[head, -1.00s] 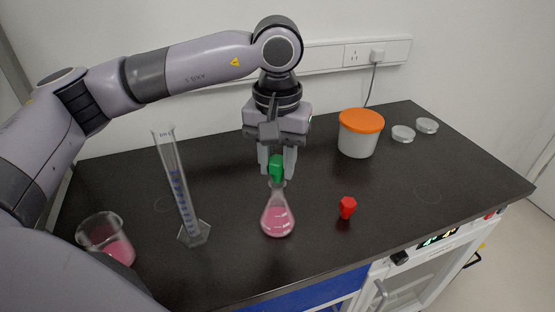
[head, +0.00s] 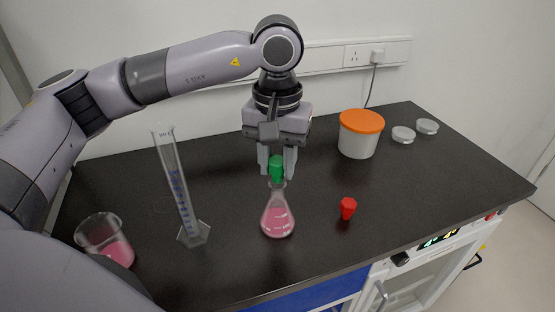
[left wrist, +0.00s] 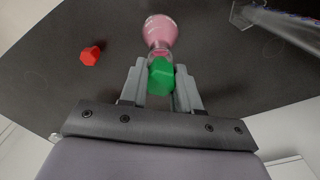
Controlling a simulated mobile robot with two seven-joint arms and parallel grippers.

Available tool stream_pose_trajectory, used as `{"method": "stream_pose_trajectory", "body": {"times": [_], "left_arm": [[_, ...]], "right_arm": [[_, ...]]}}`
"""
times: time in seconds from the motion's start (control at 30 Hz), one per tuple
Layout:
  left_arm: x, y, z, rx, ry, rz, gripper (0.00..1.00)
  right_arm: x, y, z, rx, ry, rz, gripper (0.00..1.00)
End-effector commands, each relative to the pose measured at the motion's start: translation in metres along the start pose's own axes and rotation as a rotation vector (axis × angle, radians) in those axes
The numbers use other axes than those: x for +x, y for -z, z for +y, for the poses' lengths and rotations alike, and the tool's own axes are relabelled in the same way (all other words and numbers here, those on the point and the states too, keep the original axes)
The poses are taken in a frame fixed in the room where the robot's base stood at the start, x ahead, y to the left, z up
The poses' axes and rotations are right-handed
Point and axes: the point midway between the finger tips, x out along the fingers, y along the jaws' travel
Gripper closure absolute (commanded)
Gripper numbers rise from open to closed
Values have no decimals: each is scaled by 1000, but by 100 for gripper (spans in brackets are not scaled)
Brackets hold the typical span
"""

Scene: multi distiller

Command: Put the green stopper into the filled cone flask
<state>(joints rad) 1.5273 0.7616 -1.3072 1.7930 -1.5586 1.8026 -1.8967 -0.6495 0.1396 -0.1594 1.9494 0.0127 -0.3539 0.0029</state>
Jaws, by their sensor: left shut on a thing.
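The cone flask (head: 277,218) holds pink liquid and stands upright on the black bench; it also shows in the left wrist view (left wrist: 160,32). My left gripper (head: 277,170) is above the flask, pointing down, shut on the green stopper (head: 277,168). In the left wrist view the stopper (left wrist: 161,77) sits between the two fingers (left wrist: 160,85). The stopper is at the flask's mouth; its lower end is hidden, so I cannot tell how deep it sits. My right gripper is not in view.
A red stopper (head: 348,208) lies right of the flask. A measuring cylinder (head: 178,190) and a beaker with pink liquid (head: 106,240) stand left. A white tub with orange lid (head: 358,140) and two clear dishes (head: 403,134) are at the back right.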

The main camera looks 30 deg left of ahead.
Motion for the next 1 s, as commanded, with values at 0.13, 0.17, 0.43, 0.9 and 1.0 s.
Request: {"method": "stream_pose_trajectory", "body": {"times": [0.13, 0.17, 0.43, 0.9, 1.0], "left_arm": [[0, 0, 0, 0, 0, 0, 96], [1, 0, 0, 0, 0, 0, 96], [6, 0, 0, 0, 0, 0, 96], [16, 0, 0, 0, 0, 1, 96], [18, 0, 0, 0, 0, 1, 96]], "right_arm": [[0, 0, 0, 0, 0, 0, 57], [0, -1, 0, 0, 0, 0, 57], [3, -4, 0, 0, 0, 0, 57], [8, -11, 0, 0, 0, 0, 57], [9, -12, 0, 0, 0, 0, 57]]}}
